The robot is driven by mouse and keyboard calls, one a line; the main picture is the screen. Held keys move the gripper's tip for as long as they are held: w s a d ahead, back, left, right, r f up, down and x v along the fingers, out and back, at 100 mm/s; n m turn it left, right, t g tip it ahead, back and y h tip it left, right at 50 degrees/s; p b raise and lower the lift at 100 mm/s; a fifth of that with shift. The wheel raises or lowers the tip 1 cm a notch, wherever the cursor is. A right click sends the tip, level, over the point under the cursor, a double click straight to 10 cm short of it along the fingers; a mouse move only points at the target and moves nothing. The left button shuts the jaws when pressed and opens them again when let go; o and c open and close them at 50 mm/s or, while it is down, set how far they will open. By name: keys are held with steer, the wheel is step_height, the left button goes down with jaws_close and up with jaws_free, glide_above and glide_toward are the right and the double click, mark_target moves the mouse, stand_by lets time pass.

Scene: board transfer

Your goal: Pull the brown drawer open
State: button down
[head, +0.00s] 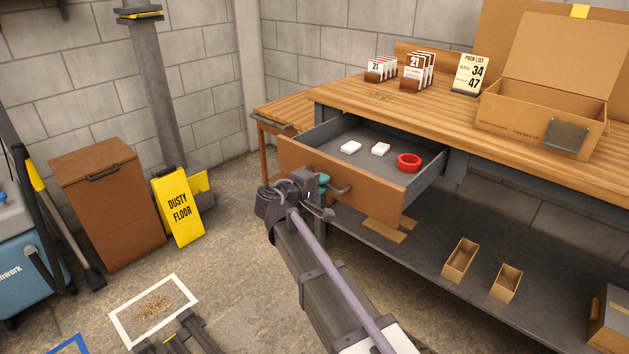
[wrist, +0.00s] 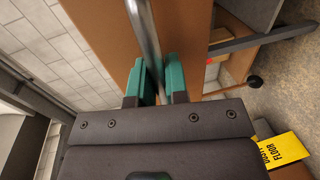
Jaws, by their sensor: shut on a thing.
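The brown drawer (head: 372,203) sits under the wooden workbench top and stands pulled well out, its grey inside open to view. Its metal bar handle (head: 338,188) is on the front panel. My gripper (head: 322,181) is at the left part of the handle. In the wrist view, the green fingers of my gripper (wrist: 157,82) are shut around the handle bar (wrist: 147,40), with the brown front panel (wrist: 100,35) close beyond.
The workbench (head: 440,105) carries date cards (head: 416,72), a pack list sign (head: 470,73) and an open cardboard box (head: 540,124). Small open boxes (head: 459,262) stand on the lower shelf.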

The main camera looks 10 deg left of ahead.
steer(key=c, duration=1.2)
jaws_free()
steer(key=shift+o, duration=0.2)
steer(key=shift+s+a, duration=0.1)
steer(key=p+v, duration=0.2)
steer(key=v, duration=0.8)
steer(key=shift+s+a, duration=0.2)
steer(key=shift+r, duration=0.1)
